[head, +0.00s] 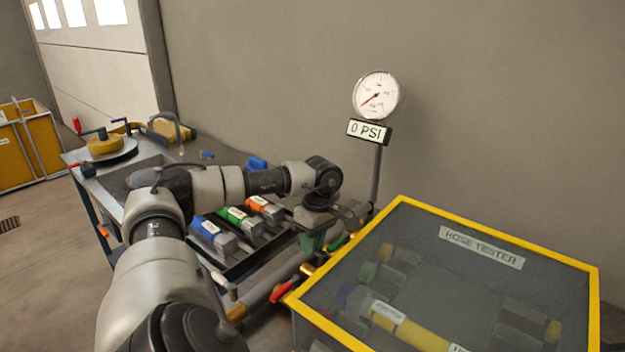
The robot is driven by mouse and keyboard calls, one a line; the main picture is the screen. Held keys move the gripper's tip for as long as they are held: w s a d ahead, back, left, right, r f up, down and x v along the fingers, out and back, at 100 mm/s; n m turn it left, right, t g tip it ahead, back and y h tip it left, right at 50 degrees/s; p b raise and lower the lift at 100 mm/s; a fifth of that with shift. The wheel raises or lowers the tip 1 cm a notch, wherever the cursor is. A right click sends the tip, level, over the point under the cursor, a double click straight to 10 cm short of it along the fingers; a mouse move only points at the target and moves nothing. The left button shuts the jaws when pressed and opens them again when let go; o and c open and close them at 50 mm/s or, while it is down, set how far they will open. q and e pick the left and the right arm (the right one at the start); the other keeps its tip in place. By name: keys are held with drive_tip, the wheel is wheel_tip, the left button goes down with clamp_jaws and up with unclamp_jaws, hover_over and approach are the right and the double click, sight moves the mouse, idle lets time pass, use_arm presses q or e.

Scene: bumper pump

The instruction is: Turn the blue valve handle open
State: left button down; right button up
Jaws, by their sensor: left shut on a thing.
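My left arm reaches across from the lower left, and my left gripper (318,216) is at the right end of the bench, just below the gauge. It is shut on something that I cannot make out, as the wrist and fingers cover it. A green block (312,241) shows directly beneath the gripper. I cannot clearly identify the blue valve handle. A blue part (258,163) shows behind my forearm, but I cannot tell what it is. My right gripper is not in view.
A round gauge (376,95) stands above a "0 PSI" display (368,131). A yellow-framed clear box (450,213) marked HOSE TESTER fills the lower right. A red handle (281,291) sits at its left. Blue, green and orange-marked fittings lie in a dark tray (240,268).

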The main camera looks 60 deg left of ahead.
use_arm(q)
drive_tip(key=shift+r, duration=0.15)
drive_tip(key=c, duration=1.1)
unclamp_jaws()
drive_tip(key=r, duration=0.3)
drive_tip(key=w+r, duration=0.1)
drive_tip(key=r, duration=0.3)
drive_tip(key=w+r, duration=0.1)
drive_tip(key=r, duration=0.2)
drive_tip(key=shift+a+r, duration=0.2)
drive_tip(key=shift+a, duration=0.15)
